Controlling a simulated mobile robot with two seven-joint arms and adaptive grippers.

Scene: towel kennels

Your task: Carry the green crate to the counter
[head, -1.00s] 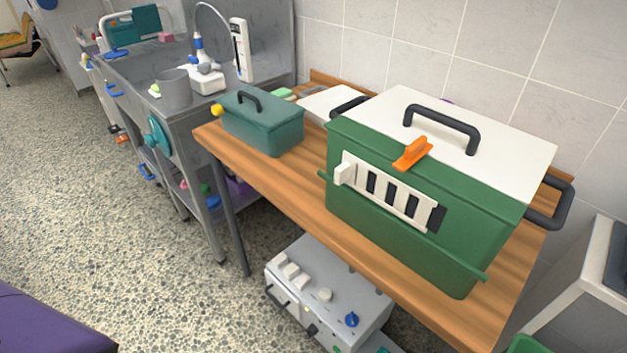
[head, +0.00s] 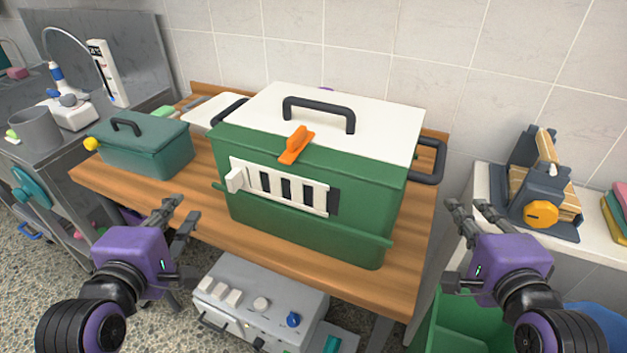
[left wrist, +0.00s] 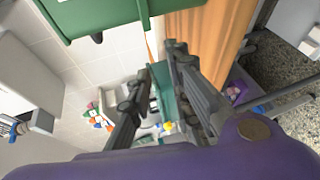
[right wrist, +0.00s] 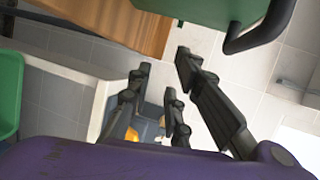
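The green crate (head: 300,225) stands on the wooden table (head: 150,187). It has a white lid (head: 375,115) with a black handle on top, an orange latch, a white slatted front vent and black handles at its two ends. Its green body also shows at the top of the left wrist view (left wrist: 85,14) and of the right wrist view (right wrist: 205,10). My left gripper (head: 186,212) is open and empty, in front and left of the crate. My right gripper (head: 470,208) is open and empty, to the right of the crate's right handle (head: 432,162). Neither touches the crate.
A small teal lidded box (head: 150,150) stands left of the crate. A metal sink unit (head: 85,115) is further left. On the right, a white surface (head: 590,235) holds a dark rack with an orange knob (head: 541,214). A grey machine (head: 262,305) sits below the table.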

